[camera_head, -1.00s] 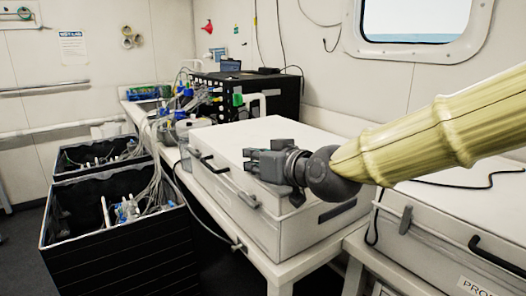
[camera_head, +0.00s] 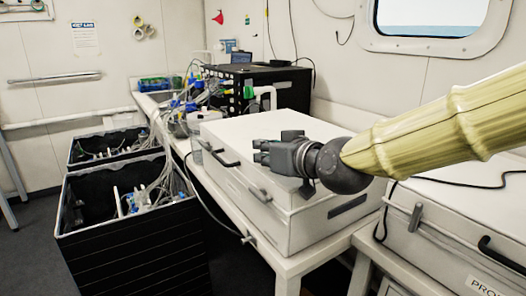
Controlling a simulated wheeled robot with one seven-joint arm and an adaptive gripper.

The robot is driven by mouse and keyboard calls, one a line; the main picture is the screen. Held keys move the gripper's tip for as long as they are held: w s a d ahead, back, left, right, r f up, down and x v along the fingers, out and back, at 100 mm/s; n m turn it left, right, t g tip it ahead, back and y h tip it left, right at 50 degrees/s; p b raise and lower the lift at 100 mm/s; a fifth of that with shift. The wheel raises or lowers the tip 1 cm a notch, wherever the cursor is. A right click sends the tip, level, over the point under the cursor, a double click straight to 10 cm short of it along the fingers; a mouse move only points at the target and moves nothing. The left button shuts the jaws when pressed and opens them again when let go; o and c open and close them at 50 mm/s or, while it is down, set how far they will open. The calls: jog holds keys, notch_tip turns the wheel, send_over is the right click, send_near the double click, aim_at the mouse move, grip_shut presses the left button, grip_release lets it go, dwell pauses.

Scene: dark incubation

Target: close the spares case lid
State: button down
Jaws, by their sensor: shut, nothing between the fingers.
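A white case (camera_head: 236,131) with dark handles and a latch stands on the bench in the middle of the head view. I take it for the spares case. Its lid lies flat on the body, with a thin seam along the front; I cannot tell whether it is fully closed. My gripper (camera_head: 258,152) is shut and empty, pointing left in front of the lid's right part and hiding some of it. I cannot tell whether it touches the lid.
A second white case (camera_head: 445,232) is at the right, with a cable on top. Black crates (camera_head: 135,250) with tubing and bottles stand on the floor at the left. A black equipment box (camera_head: 285,88) stands behind the spares case. A window is in the back wall.

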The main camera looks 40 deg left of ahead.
notch_tip(320, 180, up, 3)
jog(key=shift+f+p, duration=0.2)
jog(key=shift+p, duration=0.25)
jog(key=v, duration=0.9)
jog(key=shift+s+r+b, duration=0.1)
jog(key=shift+b, duration=0.3)
jog(key=shift+s+d+r, duration=0.1)
jog(key=shift+s+d, duration=0.05)
jog(key=shift+d, duration=0.25)
